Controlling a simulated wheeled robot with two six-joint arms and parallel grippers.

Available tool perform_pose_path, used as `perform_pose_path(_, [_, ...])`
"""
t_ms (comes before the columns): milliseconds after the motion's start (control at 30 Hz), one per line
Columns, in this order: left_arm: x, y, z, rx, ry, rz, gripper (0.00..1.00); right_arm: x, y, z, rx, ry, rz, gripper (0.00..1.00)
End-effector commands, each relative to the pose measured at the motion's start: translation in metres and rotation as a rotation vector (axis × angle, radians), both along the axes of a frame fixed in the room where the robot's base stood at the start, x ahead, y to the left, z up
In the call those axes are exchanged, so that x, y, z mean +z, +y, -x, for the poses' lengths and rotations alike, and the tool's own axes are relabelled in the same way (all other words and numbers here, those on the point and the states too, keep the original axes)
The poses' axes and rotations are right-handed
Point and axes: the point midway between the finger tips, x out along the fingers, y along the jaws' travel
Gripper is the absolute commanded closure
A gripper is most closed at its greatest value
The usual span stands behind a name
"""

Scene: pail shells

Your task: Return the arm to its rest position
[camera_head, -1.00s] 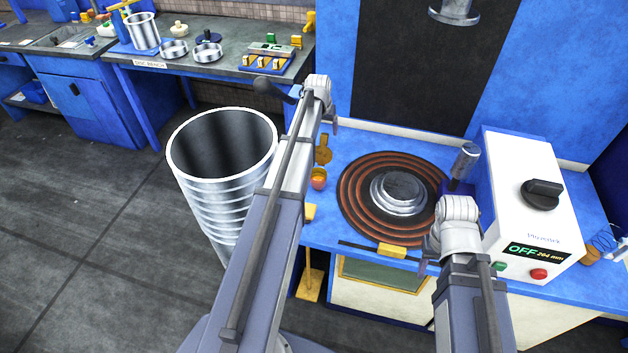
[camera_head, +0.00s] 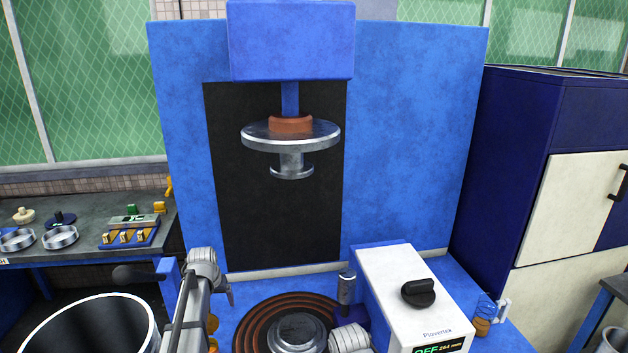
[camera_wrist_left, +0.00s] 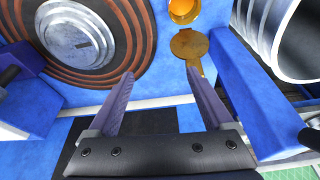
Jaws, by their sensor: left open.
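My left gripper (camera_wrist_left: 160,73) is open in the left wrist view, its two fingers wide apart with nothing between them. In the head view my left gripper (camera_head: 228,290) hangs beside the wrist at lower left, over the left edge of the blue press table. Its fingers hardly show there. The wrist view shows the ringed turntable with its metal hub (camera_wrist_left: 75,38) to the left of the fingers, and a yellow hinged lid (camera_wrist_left: 188,44) near the right fingertip. My right arm shows only as a wrist at the bottom of the head view; its jaws are out of sight.
The large metal cylinder (camera_head: 90,328) stands left of my left arm. A white control box (camera_head: 415,290) with a black knob stands right of the turntable (camera_head: 255,322). A round metal plate (camera_head: 290,136) hangs from the press above. A side bench (camera_head: 85,214) holds rings and small parts.

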Motion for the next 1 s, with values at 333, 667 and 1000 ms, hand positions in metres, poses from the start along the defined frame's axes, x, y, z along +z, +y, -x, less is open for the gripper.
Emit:
perform_pose_path(333, [-0.026, -0.203, 0.160, -0.288, 0.207, -0.039, 0.15, -0.018, 0.000, 0.000, -0.001, 0.000, 0.000, 0.50])
perform_pose_path(667, [-0.035, -0.270, 0.279, -0.459, 0.341, -0.110, 0.15, -0.026, 0.000, 0.000, -0.001, 0.000, 0.000, 0.50])
perform_pose_path(1000, [-0.034, -0.275, 0.290, -0.474, 0.356, -0.119, 0.15, -0.026, 0.000, 0.000, -0.001, 0.000, 0.000, 0.50])
